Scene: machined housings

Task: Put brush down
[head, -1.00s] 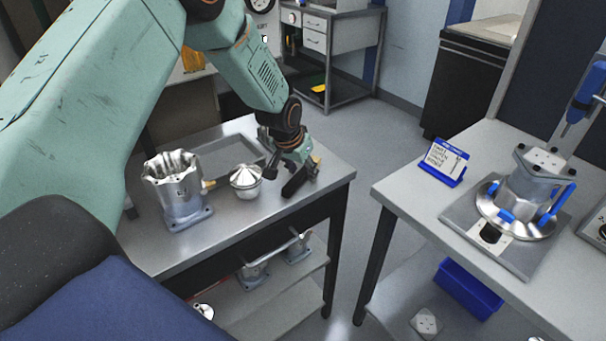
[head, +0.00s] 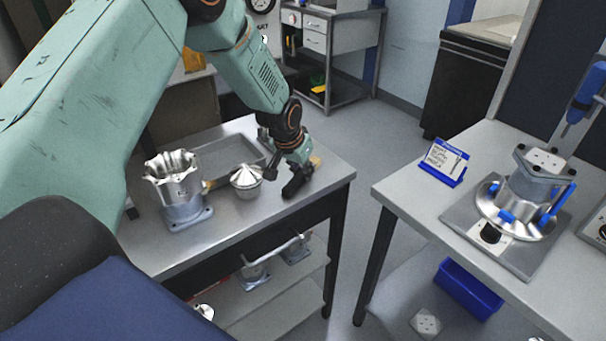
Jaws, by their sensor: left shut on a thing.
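My left gripper (head: 292,180) reaches down low over the right part of the left metal table and is shut on the brush. A small tan piece of the brush (head: 315,160) shows at the gripper's right side. The rest of the brush is mostly hidden by the fingers, and I cannot tell whether it touches the tabletop. My right gripper is not in view.
A fluted metal housing (head: 178,190) stands on the left table (head: 232,228), with a shallow grey tray (head: 213,160) behind. The right table (head: 415,203) bears a blue-framed sign (head: 446,163) and a clamped housing (head: 532,180). The left table's front right corner is clear.

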